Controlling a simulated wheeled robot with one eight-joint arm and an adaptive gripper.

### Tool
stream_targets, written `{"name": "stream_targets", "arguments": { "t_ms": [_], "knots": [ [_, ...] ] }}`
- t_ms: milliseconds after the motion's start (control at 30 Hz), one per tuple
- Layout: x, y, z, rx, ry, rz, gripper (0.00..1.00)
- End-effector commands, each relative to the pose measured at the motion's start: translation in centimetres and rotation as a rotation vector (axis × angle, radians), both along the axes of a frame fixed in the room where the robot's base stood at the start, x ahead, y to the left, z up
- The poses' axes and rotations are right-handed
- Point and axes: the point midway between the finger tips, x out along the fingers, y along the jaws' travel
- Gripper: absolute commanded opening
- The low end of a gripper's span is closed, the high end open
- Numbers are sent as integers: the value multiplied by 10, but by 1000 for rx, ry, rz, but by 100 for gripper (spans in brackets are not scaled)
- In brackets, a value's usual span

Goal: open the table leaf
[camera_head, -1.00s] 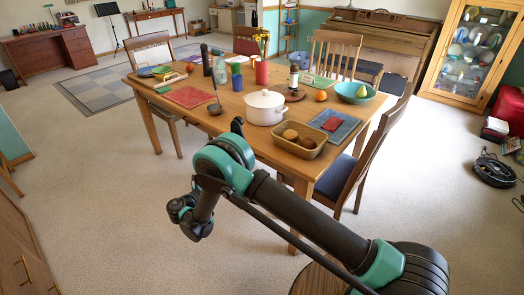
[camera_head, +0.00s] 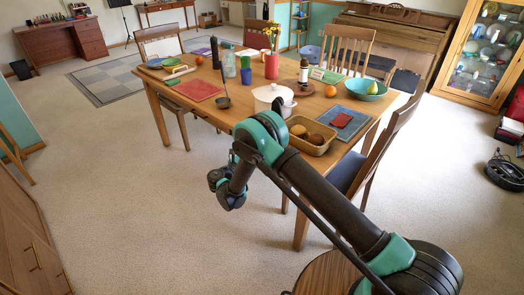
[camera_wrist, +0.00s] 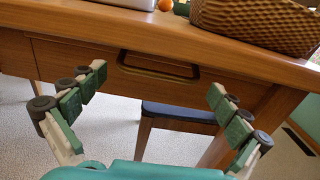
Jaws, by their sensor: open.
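The wooden table (camera_head: 215,105) stands in the middle of the head view, loaded with tableware. In the wrist view its near edge (camera_wrist: 245,63) crosses the top. Below that edge is a flat wooden front panel (camera_wrist: 75,58) with a dark, bar-shaped handle (camera_wrist: 158,72). My gripper (camera_wrist: 157,82) is open and empty, its fingers spread to the left and right of the handle in the picture. The fingers do not hold the handle; the exact gap cannot be told. In the head view my gripper (camera_head: 226,188) is near the table's front side, and my arm covers part of that side.
A woven basket (camera_head: 311,137) with brown rolls and a white pot (camera_head: 272,97) sit near the table's front edge. A chair (camera_head: 378,160) stands at the table's right side. A wooden cabinet (camera_head: 30,250) is at lower left. Carpet (camera_head: 130,200) left of my arm is clear.

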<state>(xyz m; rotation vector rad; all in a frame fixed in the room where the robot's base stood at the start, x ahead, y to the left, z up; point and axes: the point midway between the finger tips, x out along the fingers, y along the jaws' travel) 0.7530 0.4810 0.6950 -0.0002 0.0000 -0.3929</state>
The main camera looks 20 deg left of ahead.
Motion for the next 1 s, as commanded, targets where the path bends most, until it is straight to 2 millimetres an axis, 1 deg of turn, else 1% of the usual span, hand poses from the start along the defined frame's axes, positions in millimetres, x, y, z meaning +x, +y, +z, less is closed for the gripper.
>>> {"name": "stream_targets", "arguments": {
  "t_ms": [33, 200, 333, 567, 1000],
  "knots": [
    [7, -3, 0, 0, 0, -2, 100],
    [20, -8, 0, 0, 0, -1, 100],
    [24, -10, 0, 0, 0, 0, 100],
    [24, -10, 0, 0, 0, 0, 100],
    [24, -10, 0, 0, 0, -1, 45]
  ]
}}
